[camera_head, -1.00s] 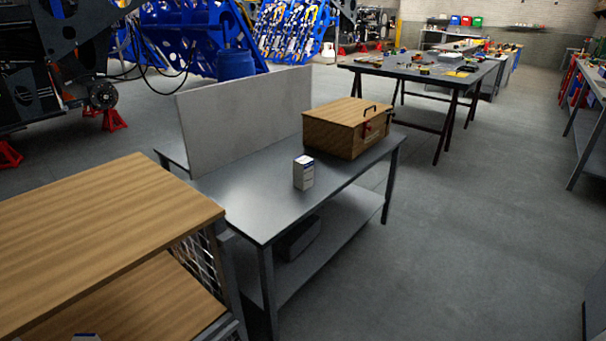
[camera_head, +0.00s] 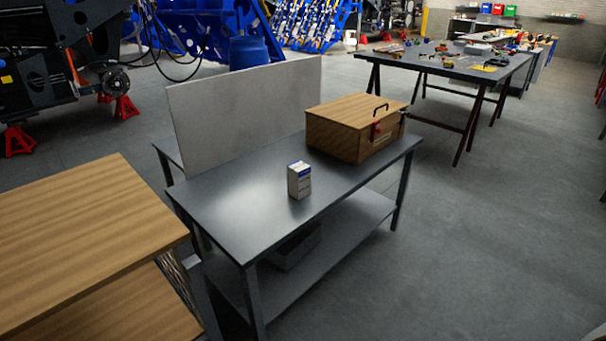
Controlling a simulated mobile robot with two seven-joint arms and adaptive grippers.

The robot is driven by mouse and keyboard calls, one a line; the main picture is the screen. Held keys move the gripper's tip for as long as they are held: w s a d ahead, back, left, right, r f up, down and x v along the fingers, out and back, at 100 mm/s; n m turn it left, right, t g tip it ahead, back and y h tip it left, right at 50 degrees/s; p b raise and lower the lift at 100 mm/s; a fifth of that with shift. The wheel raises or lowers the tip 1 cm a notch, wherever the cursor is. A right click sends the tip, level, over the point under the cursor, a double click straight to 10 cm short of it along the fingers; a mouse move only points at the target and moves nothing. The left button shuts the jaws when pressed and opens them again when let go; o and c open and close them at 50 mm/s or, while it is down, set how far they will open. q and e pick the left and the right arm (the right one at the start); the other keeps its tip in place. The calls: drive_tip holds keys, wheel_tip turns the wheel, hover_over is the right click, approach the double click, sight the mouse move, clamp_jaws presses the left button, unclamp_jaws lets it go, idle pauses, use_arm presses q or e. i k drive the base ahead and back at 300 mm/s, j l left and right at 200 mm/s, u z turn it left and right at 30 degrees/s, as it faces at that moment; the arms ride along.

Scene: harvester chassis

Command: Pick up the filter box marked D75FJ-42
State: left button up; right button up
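A small white box with a blue top edge (camera_head: 299,180) stands upright on the grey metal table (camera_head: 232,205), near its front edge. Its marking is too small to read, so I cannot tell if it is D75FJ-42. Neither of my grippers is in view.
A wooden chest (camera_head: 352,128) with a dark handle sits on the table, behind and right of the white box. A pale upright panel (camera_head: 245,110) lines the table's back. A wooden-topped bench (camera_head: 85,230) stands at the near left. The floor (camera_head: 440,250) at the right is clear.

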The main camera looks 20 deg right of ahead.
sight(298, 172)
drive_tip(key=i+l, duration=0.2)
drive_tip(key=l, duration=0.15)
drive_tip(key=i+l+u, duration=0.1)
drive_tip(key=l, duration=0.3)
drive_tip(key=i+l, duration=0.2)
drive_tip(key=l, duration=0.15)
drive_tip(key=i+l+u, duration=0.1)
drive_tip(key=l, duration=0.3)
drive_tip(key=i+l, duration=0.25)
drive_tip(key=l, duration=0.15)
drive_tip(key=j+u, duration=0.05)
